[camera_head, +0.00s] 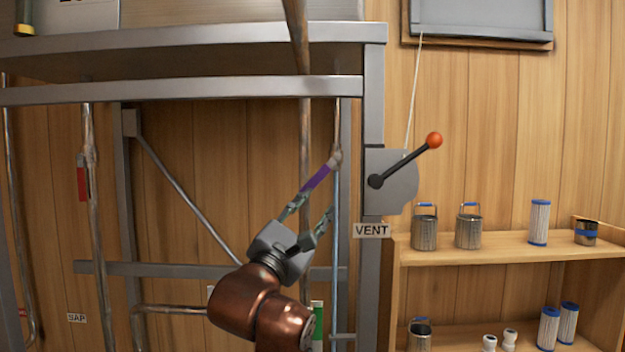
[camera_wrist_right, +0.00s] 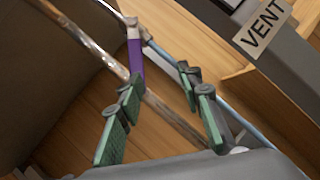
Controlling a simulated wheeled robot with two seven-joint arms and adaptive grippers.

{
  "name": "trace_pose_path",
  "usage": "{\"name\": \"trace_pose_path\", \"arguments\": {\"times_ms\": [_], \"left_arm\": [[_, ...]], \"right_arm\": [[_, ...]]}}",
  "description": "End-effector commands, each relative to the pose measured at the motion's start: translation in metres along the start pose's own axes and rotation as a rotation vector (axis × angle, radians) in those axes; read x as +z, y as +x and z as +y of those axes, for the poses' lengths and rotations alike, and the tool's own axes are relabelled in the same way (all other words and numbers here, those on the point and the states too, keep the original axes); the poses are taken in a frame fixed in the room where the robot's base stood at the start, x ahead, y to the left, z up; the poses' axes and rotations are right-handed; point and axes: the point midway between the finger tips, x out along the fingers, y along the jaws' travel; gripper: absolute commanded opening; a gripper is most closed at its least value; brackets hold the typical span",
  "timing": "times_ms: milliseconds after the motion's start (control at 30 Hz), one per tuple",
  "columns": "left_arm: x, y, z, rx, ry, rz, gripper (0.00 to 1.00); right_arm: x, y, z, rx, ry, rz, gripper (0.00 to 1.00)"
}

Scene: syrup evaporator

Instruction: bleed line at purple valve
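The purple valve handle (camera_head: 317,178) slants down and left from a fitting on a thin vertical pipe (camera_head: 336,240), under the steel frame. It also shows in the right wrist view (camera_wrist_right: 136,62), upper left of centre. My right gripper (camera_head: 316,205) is open just below the handle, its fingers pointing up toward it. In the right wrist view, the open fingers (camera_wrist_right: 160,82) have nothing between their pads. The handle's lower end meets the left fingertip in the picture; I cannot tell whether they touch. My left gripper is not in view.
A vent lever (camera_head: 405,160) with an orange knob is on the frame's right post, above a VENT label (camera_head: 371,231). A red handle (camera_head: 83,178) and a green handle (camera_head: 317,322) are on other pipes. A wooden shelf (camera_head: 490,255) with cans and filters stands right.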

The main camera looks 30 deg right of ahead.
Motion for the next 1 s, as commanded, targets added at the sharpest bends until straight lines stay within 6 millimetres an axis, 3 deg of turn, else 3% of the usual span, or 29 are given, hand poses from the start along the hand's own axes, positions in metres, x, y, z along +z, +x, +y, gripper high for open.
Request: {"name": "trace_pose_path", "arguments": {"times_ms": [67,267,700,1000], "left_arm": [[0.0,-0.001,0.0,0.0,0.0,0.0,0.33],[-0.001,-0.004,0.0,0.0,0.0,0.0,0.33],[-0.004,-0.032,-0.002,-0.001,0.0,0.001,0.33],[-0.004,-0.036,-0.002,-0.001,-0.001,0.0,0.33]], "right_arm": [[0.013,-0.006,0.013,0.024,0.085,0.07,0.33],[0.017,-0.012,0.031,0.054,0.16,0.167,0.33],[0.009,0.049,0.035,0.053,0.158,0.167,0.33],[0.005,0.061,0.035,0.055,0.161,0.167,0.33]]}}
